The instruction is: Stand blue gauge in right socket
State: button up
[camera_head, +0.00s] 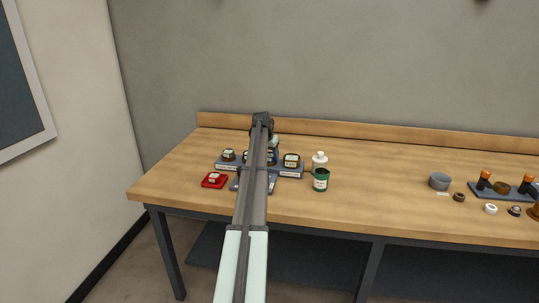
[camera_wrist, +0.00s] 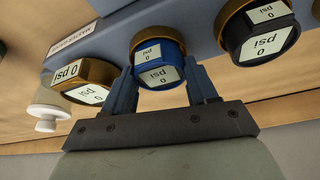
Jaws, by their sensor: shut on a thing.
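The blue gauge (camera_wrist: 158,65) has a gold-coloured rim and white "0 psi" labels. In the wrist view it is between the two fingers of my gripper (camera_wrist: 164,84), which is shut on it. It is at the blue-grey rack (camera_wrist: 185,22), between a gold-brown gauge (camera_wrist: 84,80) and a black gauge with a gold rim (camera_wrist: 262,34). I cannot tell whether it rests on the rack or is lifted. In the head view my arm mostly hides the gripper and this gauge. A low blue-grey fixture (camera_head: 235,184) shows in front of the rack, mostly hidden by my arm; its sockets cannot be made out.
A red tray (camera_head: 205,184) with a gauge lies left of the fixture. A white bottle (camera_head: 319,161) and a green can (camera_head: 320,180) stand right of the rack. A grey bowl (camera_head: 439,181) and several small parts are far right. The table between is clear.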

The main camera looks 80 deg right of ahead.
jog(key=o, duration=1.1)
jog(key=shift+f, duration=0.1)
jog(key=shift+o, duration=0.2)
jog(key=v, duration=1.2)
